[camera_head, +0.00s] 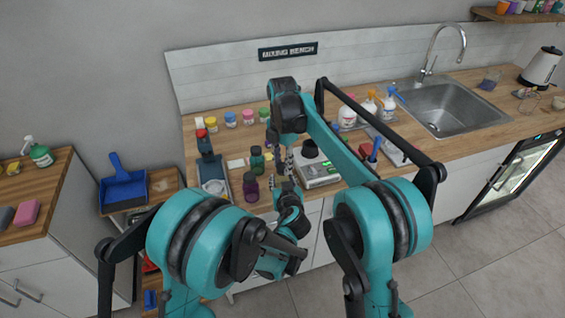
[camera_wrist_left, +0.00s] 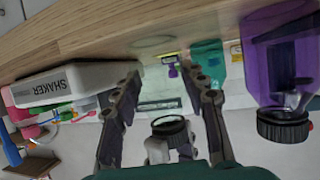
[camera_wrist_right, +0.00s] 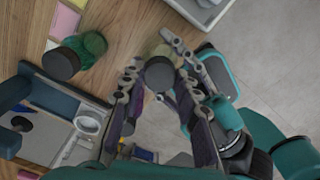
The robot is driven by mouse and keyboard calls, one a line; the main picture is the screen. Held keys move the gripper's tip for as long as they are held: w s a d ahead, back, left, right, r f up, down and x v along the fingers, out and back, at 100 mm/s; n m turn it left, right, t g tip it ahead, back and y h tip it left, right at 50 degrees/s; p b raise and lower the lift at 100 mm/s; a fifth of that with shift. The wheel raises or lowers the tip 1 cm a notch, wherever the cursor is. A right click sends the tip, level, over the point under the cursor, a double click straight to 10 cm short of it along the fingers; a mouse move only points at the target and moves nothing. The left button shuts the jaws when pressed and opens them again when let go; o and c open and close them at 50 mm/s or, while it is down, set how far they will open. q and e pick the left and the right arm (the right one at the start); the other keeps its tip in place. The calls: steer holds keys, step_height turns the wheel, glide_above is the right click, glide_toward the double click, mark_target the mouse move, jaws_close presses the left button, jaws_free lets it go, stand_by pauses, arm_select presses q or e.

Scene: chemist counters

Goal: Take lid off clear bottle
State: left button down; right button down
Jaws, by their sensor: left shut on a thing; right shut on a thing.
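The clear bottle is see-through, with a dark round lid (camera_wrist_right: 159,74); its faint body (camera_wrist_right: 162,50) shows beyond the lid in the right wrist view. My right gripper (camera_wrist_right: 158,82) has its fingertips on either side of the lid. My left gripper (camera_wrist_left: 167,84) has its fingers on either side of the bottle's faint body (camera_wrist_left: 160,62) in the left wrist view. In the head view my left gripper (camera_head: 284,184) and right gripper (camera_head: 277,158) are close together above the counter's front edge; the bottle is hard to see there. Whether the lid is loose cannot be told.
A purple bottle (camera_head: 251,189) and a green bottle (camera_head: 257,159) stand left of the grippers. A white shaker (camera_head: 315,168) stands to the right. A tray (camera_head: 214,171) is at the left, small jars stand behind, and the sink (camera_head: 440,103) is far right.

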steer(key=shift+r, duration=0.25)
steer(key=shift+r, duration=0.85)
steer(key=shift+r, duration=2.05)
arm_select(q)
steer(key=c, duration=0.8)
jaws_free()
steer(key=shift+o, duration=0.2)
